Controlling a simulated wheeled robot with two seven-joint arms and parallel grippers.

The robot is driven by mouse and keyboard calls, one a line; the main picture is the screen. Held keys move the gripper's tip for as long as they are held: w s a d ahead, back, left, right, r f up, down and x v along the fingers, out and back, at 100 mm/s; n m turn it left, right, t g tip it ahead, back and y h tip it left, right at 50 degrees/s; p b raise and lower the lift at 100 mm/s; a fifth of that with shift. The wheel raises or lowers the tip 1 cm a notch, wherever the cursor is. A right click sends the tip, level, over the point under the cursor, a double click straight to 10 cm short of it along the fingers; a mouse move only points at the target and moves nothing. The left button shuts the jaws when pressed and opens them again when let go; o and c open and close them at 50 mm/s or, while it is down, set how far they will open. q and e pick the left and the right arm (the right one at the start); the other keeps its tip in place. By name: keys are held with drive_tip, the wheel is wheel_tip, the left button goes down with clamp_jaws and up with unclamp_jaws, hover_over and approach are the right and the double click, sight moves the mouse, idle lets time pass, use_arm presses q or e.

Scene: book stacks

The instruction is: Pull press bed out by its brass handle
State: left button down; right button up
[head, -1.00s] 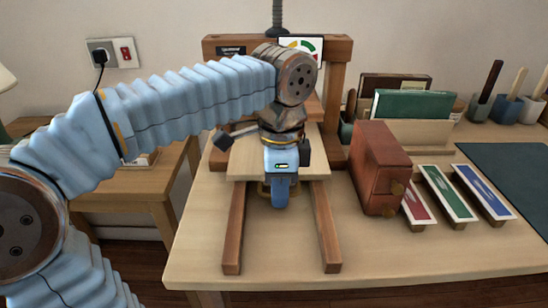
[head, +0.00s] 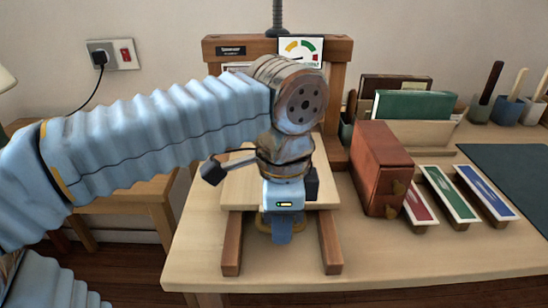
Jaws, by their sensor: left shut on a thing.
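The press bed (head: 236,190) is a pale wooden board lying on two brown wooden rails (head: 232,245) that run toward the table's front. Its brass handle (head: 262,222) shows in part at the bed's front edge, behind my left gripper. My left gripper (head: 282,232) points down at that edge and is shut on the brass handle; its fingers hide most of the handle. The wooden press frame (head: 338,95) stands behind, with a screw on top and a coloured gauge (head: 300,50). My right gripper is not in view.
A reddish-brown box (head: 380,165) with brass knobs stands right of the rails. Red, green and blue trays (head: 447,193) lie beside it. A green book (head: 412,104) stands in a holder behind. The rails' front ends are clear.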

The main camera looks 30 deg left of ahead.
use_arm(q)
drive_tip(key=shift+s+d, duration=0.6)
drive_tip(key=shift+s, duration=0.35)
drive_tip(key=shift+s+d, duration=0.6)
drive_tip(key=shift+s, duration=0.4)
drive_tip(key=shift+s+d, duration=0.6)
drive_tip(key=shift+s, duration=0.35)
drive_tip(key=c, duration=1.4)
unclamp_jaws()
drive_tip(key=shift+o, duration=0.2)
wheel_tip(320, 180, up, 8)
drive_tip(key=p, duration=0.6)
